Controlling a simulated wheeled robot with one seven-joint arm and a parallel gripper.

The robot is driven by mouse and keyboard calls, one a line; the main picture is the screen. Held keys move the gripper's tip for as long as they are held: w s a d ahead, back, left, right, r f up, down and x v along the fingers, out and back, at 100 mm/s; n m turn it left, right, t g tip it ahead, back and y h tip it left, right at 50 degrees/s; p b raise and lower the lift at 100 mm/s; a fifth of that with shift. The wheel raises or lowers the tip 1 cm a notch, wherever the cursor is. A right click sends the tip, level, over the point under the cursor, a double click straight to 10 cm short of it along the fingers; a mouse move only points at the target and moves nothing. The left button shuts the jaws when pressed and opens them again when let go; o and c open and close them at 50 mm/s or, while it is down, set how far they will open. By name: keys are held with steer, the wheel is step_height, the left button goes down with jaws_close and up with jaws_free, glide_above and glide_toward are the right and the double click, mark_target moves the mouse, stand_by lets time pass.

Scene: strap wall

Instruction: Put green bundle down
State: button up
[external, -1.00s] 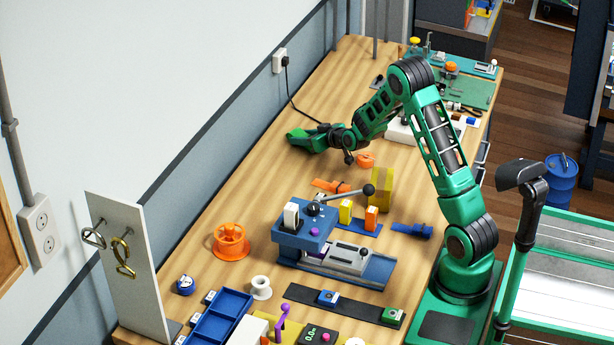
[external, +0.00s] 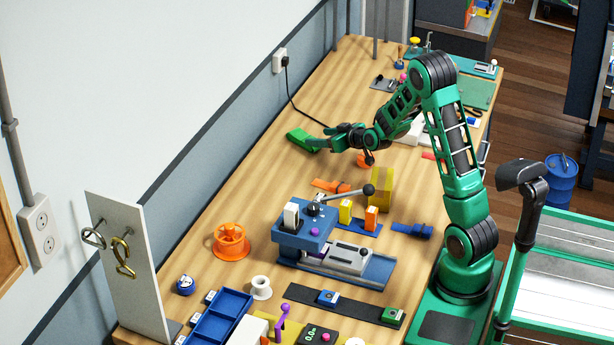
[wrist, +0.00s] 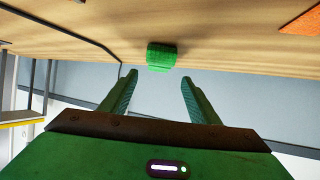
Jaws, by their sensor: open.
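The green bundle (external: 303,139) lies on the wooden bench top, toward the wall side. It also shows in the wrist view (wrist: 161,56), just beyond my fingertips and between their lines. My gripper (external: 326,145) is open and empty, low over the bench to the right of the bundle. In the wrist view both fingers (wrist: 155,78) are spread, with a gap between them and the bundle.
A black cable (external: 300,108) runs from the wall outlet to the bench near the bundle. An orange bundle (external: 331,186), a yellow block (external: 381,188) and a blue fixture (external: 305,232) stand nearer the camera. The bench left of the orange bundle is clear.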

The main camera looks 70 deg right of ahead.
steer(key=shift+v, duration=1.35)
